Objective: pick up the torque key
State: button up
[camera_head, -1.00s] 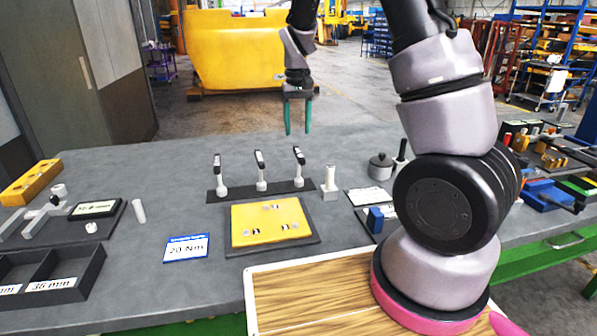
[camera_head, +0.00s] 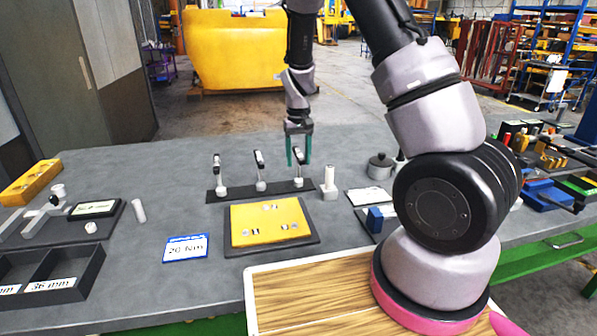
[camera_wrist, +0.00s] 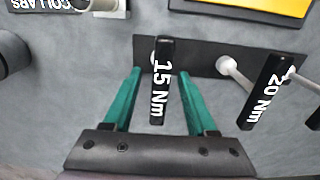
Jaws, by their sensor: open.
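Three upright torque keys with black handles and pale sockets stand on a dark rack (camera_head: 240,191): a left key (camera_head: 218,175), a middle key (camera_head: 260,170) and a right key (camera_head: 298,183). My gripper (camera_head: 299,160) is open above the right key. In the wrist view, my gripper (camera_wrist: 160,72) has green fingers on either side of a key labelled 15 Nm (camera_wrist: 160,85), apart from it. A key labelled 20 Nm (camera_wrist: 264,92) stands to its right, outside the fingers. A third key is cut by the right edge, its label hidden.
A blue-edged card reading 20 Nm (camera_head: 185,248) lies left of the yellow plate (camera_head: 268,221). A white post (camera_head: 329,184) stands close right of the rack. A grey lidded pot (camera_head: 380,166) is further right. Bare bench lies behind the rack.

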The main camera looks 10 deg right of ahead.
grip_shut()
dwell(1.3)
